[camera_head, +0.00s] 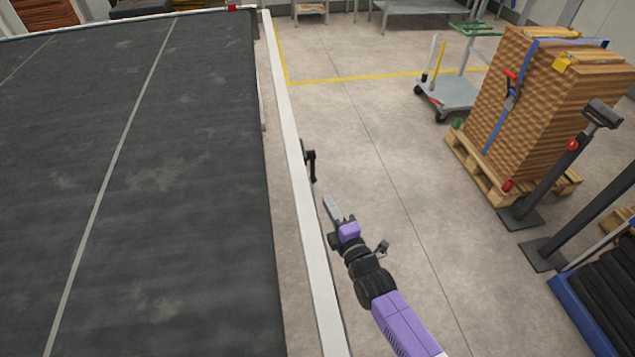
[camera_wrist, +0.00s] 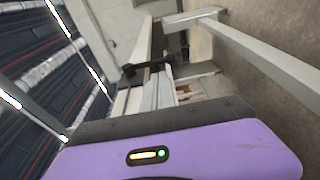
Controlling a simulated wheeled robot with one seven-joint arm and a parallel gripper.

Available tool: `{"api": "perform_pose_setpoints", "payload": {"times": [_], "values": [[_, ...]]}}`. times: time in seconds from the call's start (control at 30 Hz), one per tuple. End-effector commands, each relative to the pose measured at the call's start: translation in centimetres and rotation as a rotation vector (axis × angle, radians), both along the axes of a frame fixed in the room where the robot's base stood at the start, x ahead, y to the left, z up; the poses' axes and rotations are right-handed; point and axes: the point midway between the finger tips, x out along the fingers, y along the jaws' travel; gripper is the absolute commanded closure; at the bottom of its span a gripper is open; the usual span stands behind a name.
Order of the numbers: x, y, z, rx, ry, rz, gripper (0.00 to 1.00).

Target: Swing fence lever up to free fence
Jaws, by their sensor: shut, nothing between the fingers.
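The fence lever is a small black bent handle (camera_head: 311,165) on the right side of the long white rail (camera_head: 296,155), which seems to be the fence. One end of the lever meets the rail and its arm hangs downward. My gripper (camera_head: 328,200) is outside the rail, a little nearer than the lever, with its fingers pointing toward it. The fingers are shut and hold nothing. In the wrist view the black lever (camera_wrist: 146,68) lies crosswise just beyond the tips of my gripper (camera_wrist: 164,76). I cannot tell whether they touch.
A wide dark belt surface (camera_head: 140,150) fills the left. The concrete floor (camera_head: 400,180) right of the rail is mostly clear. A pallet with stacked boards (camera_head: 535,100), a trolley (camera_head: 452,95) and black stands (camera_head: 555,165) are farther right.

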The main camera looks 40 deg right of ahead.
Motion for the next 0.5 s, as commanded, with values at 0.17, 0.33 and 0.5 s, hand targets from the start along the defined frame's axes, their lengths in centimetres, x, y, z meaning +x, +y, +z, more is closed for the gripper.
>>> {"api": "perform_pose_setpoints", "payload": {"times": [0.17, 0.33, 0.5], "values": [[3.5, -1.4, 0.0, 0.0, -0.003, 0.001, 1.0], [6.0, -2.5, 0.1, 0.0, -0.002, 0.0, 1.0], [7.4, -3.2, 0.0, 0.001, 0.0, -0.001, 1.0]]}}
